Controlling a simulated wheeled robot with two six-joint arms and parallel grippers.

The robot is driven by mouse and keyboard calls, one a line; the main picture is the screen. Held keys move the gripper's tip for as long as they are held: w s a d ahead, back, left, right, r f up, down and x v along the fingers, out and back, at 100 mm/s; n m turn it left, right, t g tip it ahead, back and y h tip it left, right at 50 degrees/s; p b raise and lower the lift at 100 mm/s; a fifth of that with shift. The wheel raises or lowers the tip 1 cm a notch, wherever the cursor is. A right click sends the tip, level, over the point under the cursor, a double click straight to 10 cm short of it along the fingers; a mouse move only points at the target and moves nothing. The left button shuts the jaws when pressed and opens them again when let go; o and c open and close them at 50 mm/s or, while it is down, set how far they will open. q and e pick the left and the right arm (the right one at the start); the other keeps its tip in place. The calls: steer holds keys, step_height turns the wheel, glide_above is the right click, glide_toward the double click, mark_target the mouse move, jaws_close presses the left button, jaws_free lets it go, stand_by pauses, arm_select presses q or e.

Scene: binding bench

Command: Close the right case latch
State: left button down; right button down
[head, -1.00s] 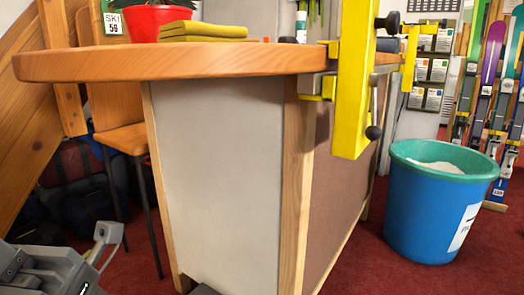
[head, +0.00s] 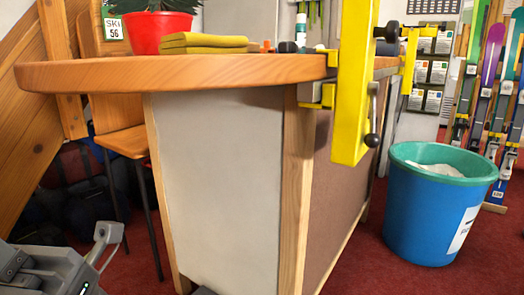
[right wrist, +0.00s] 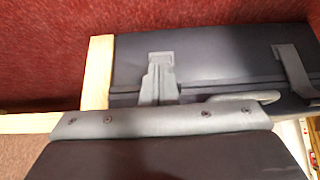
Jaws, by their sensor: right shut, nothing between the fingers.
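A dark case (right wrist: 215,65) shows in the right wrist view, with red carpet beyond it. It has two grey latches: one at right (right wrist: 291,72), and one at picture centre (right wrist: 160,58). A grey handle (right wrist: 245,98) lies between them, partly hidden. My right gripper (right wrist: 160,72) is shut and empty. Its fingers appear over the centre latch and hide much of it; I cannot tell whether they touch it or whether the latch is closed. In the head view, grey parts of my left gripper (head: 40,268) show at bottom left, fingers unclear. The case is not visible there.
A wooden-topped bench (head: 190,73) fills the middle, with a yellow clamp frame (head: 352,90) at its end. A blue bin (head: 430,210) stands right, before upright skis (head: 487,90). A red pot (head: 160,30) and folded yellow cloths (head: 203,43) sit on the bench.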

steer(key=shift+w+a+r, duration=0.2)
steer(key=shift+a+r, duration=0.1)
stand_by(0.4)
